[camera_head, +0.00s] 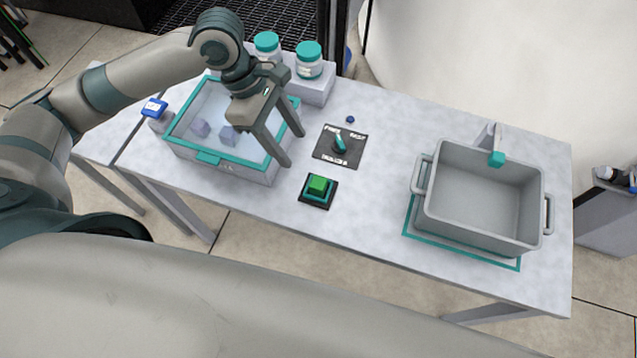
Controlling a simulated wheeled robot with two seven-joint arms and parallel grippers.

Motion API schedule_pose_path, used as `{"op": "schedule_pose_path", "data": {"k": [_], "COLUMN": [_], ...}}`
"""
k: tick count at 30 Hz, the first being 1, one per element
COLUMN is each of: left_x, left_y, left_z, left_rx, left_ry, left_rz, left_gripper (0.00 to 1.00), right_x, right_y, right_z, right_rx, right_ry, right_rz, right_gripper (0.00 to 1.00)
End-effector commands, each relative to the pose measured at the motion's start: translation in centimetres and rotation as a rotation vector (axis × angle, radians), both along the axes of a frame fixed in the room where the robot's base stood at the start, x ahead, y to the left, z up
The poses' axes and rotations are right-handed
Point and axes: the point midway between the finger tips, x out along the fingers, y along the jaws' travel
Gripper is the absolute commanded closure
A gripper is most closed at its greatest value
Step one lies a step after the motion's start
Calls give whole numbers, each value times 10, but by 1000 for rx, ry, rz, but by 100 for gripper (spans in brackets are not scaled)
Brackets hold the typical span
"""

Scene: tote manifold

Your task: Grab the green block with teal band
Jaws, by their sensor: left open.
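The block is fully in view. My right gripper is not in view.
The teal-rimmed tote (196,152) at left holds small lavender blocks. A black plate with a teal lever (340,145) lies behind the green block. A grey bin (480,190) stands at right. White jars with teal lids (309,63) stand at back. The table between plate and bin is clear.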

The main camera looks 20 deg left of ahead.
Motion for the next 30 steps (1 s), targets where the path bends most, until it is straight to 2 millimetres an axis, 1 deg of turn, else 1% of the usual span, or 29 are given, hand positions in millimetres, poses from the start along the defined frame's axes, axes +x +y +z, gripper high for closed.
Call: {"op": "schedule_pose_path", "data": {"k": [3,9,12,15,19,30], "left_x": [-1,-1,-1,-1,-1,-1], "left_y": [-9,-23,-29,-33,-35,-35], "left_z": [-20,-53,-67,-77,-83,-85], "left_rx": [-1,-1,0,-1,0,0], "left_ry": [4,3,4,0,0,0], "left_rz": [0,0,1,1,0,0], "left_gripper": [50,50,50,50,50,50], "right_x": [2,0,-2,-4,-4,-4], "right_y": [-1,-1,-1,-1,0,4], "right_z": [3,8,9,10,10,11], "right_rx": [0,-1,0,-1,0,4], "right_ry": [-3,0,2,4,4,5], "right_rz": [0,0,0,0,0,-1], "right_gripper": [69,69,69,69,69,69]}}
